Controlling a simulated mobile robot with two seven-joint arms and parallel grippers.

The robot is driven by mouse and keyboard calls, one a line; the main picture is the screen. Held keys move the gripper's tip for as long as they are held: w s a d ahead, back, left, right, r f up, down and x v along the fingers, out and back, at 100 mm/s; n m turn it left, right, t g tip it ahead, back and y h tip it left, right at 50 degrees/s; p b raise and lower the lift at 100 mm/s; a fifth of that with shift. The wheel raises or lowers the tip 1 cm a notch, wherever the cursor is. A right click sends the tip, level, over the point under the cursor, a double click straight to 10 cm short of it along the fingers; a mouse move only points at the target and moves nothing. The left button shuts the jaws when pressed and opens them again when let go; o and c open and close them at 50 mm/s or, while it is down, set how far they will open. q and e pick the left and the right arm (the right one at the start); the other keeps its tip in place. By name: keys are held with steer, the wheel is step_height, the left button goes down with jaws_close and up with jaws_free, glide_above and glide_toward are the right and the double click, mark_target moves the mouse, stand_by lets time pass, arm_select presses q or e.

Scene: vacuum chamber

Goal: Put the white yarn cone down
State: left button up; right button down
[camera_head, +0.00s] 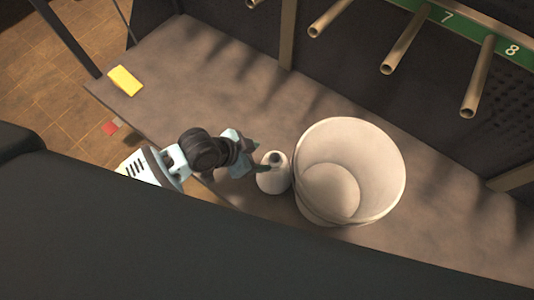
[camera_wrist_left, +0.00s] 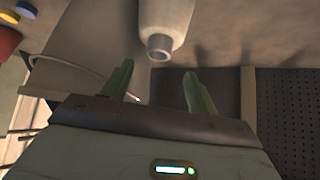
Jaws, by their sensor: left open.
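The white yarn cone (camera_head: 272,180) stands upright on the brown tabletop, close to the left side of the large white bin. In the left wrist view, the cone (camera_wrist_left: 167,20) comes in from the top edge with its hollow tip towards me. My left gripper (camera_head: 259,158) is beside the cone's top, on its left in the head view. In the left wrist view its two green fingers (camera_wrist_left: 158,90) are apart with nothing between them, and the cone's tip lies just beyond them. My right gripper is not in view.
The white bin (camera_head: 392,178) is open and looks empty, right of the cone. A yellow block (camera_head: 125,81) lies at the table's far left. Bare pegs (camera_head: 402,53) stick out from a rack with a green strip numbered 7 and 8. The tabletop (camera_head: 200,70) behind is clear.

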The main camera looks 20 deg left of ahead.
arm_select(q)
steer(key=p+v, duration=0.1)
steer(key=v, duration=0.4)
steer(key=shift+s+a+r, duration=0.1)
steer(key=shift+a+r, duration=0.05)
steer(key=s+f+n+t, duration=0.1)
steer(key=s+f+n, duration=0.45)
steer(key=s, duration=0.75)
steer(key=s+a+f+n+y, duration=0.1)
steer(key=s+a+y, duration=0.1)
steer(key=s, duration=0.7)
steer(key=s+a+f+n+y, duration=0.1)
steer(key=s+a+f+y, duration=0.1)
steer(key=s, duration=0.7)
steer(key=shift+s+a+f, duration=0.15)
steer(key=shift+a+f, duration=0.05)
steer(key=shift+a, duration=0.55)
steer(key=shift+n, duration=0.25)
